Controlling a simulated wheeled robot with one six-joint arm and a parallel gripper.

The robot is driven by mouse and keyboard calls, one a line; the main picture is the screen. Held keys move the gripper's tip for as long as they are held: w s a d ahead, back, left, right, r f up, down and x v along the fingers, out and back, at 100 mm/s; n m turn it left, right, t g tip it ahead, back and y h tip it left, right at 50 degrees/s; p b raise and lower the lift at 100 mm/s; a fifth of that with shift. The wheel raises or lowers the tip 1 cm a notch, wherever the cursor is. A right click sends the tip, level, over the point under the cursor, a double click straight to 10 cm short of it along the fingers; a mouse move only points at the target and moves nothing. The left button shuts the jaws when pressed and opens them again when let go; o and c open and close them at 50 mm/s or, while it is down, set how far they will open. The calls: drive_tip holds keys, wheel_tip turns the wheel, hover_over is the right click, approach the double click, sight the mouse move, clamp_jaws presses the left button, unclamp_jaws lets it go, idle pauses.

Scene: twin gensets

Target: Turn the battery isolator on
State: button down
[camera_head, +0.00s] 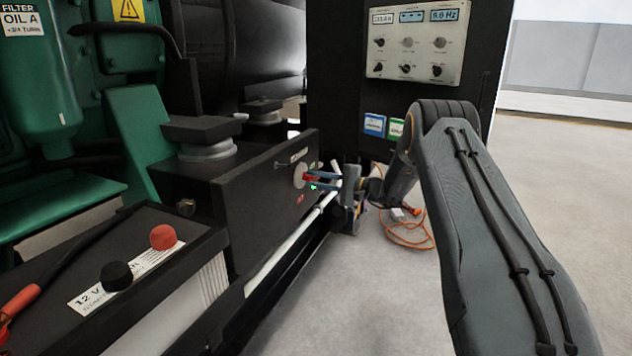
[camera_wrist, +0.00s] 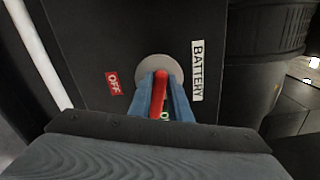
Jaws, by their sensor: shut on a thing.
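The battery isolator is a red handle on a round grey plate (camera_head: 299,175) on the side of a black box. In the wrist view the red handle (camera_wrist: 159,92) stands between the blue fingers of my gripper (camera_wrist: 160,95), which are shut on it. The grey plate (camera_wrist: 161,67) shows behind it. A red OFF label (camera_wrist: 114,83) is to the left of the plate, and a green label (camera_wrist: 165,116), partly hidden by the fingers, lies below it. The handle points towards the green label. In the head view my gripper (camera_head: 318,182) reaches the box from the right.
A white BATTERY label (camera_wrist: 196,70) is right of the plate. A battery with red (camera_head: 163,237) and black caps (camera_head: 116,275) stands front left. A control panel (camera_head: 415,42) is behind. An orange cable (camera_head: 408,232) lies on the floor. Floor to the right is open.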

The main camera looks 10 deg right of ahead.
drive_tip(key=shift+f+n+b, duration=0.15)
drive_tip(key=shift+n+b, duration=0.1)
drive_tip(key=shift+n, duration=0.5)
drive_tip(key=shift+f+n+b, duration=0.15)
drive_tip(key=shift+n+b, duration=0.05)
drive_tip(key=shift+n, duration=0.55)
drive_tip(key=c, duration=1.6)
unclamp_jaws()
drive_tip(key=shift+c, duration=0.2)
drive_tip(key=shift+s, duration=0.1)
drive_tip(key=p+v, duration=0.1)
drive_tip(key=v, duration=0.6)
drive_tip(key=shift+s+d, duration=0.2)
drive_tip(key=shift+d, duration=0.1)
drive_tip(key=shift+a, duration=0.1)
